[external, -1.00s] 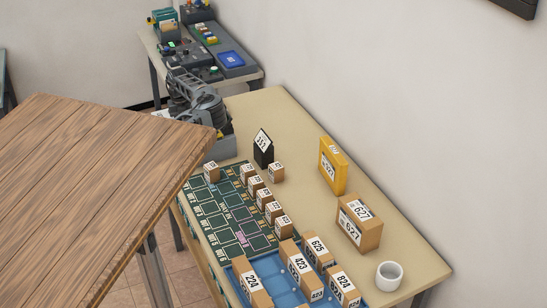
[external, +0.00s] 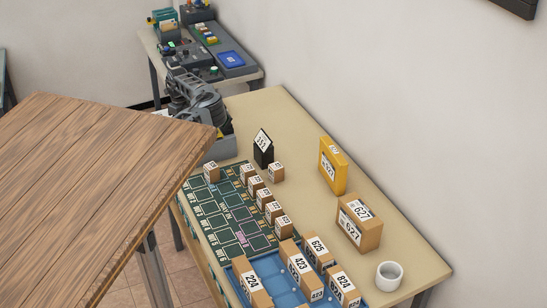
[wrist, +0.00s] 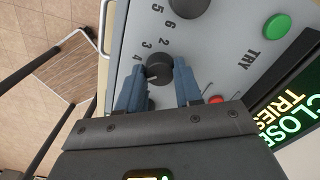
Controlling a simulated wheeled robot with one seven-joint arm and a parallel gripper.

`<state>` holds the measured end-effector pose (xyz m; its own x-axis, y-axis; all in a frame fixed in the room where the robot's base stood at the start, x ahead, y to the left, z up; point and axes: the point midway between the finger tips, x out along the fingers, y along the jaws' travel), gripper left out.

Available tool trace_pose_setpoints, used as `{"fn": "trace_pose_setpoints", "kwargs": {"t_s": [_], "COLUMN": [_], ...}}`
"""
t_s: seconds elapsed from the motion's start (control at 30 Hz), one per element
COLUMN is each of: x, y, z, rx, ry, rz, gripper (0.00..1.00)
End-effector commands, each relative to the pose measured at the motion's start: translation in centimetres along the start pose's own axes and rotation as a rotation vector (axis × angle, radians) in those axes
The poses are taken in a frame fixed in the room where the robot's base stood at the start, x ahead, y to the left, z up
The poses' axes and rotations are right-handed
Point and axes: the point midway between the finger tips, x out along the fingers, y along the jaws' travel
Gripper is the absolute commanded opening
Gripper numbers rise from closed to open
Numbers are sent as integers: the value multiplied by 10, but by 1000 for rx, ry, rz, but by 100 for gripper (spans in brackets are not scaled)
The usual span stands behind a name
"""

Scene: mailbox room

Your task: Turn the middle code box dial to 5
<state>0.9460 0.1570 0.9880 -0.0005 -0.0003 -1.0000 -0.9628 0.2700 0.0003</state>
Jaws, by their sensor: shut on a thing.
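In the wrist view, my gripper (wrist: 158,88) has its two blue fingers on either side of a round black dial (wrist: 158,70) on the grey code box face (wrist: 228,62). The fingers are closed on this dial. Printed digits, among them 3 and 4, lie around it; I cannot read clearly where its pointer stands. A second black dial (wrist: 188,6) sits farther up, cut by the top edge. The box face below the dial is hidden by my gripper. In the external view, the grey code box (external: 220,150) is mostly hidden behind my arm.
A green button (wrist: 277,27) by the word TRY and a partly hidden red light (wrist: 216,100) are on the box. A green-lettered display (wrist: 285,108) stands right.

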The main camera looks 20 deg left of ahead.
Motion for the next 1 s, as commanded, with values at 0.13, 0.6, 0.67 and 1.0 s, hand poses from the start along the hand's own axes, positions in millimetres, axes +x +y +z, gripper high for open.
{"fn": "trace_pose_setpoints", "kwargs": {"t_s": [0.13, 0.6, 0.67, 1.0], "x": [-1, -1, -1, -2], "y": [-1, -1, 0, 0], "z": [0, 0, 0, 0], "rx": [-11, -12, -11, -11], "ry": [-2, -2, -1, -1], "rz": [-2, -2, -2, -1], "gripper": [4, 47, 53, 60]}}
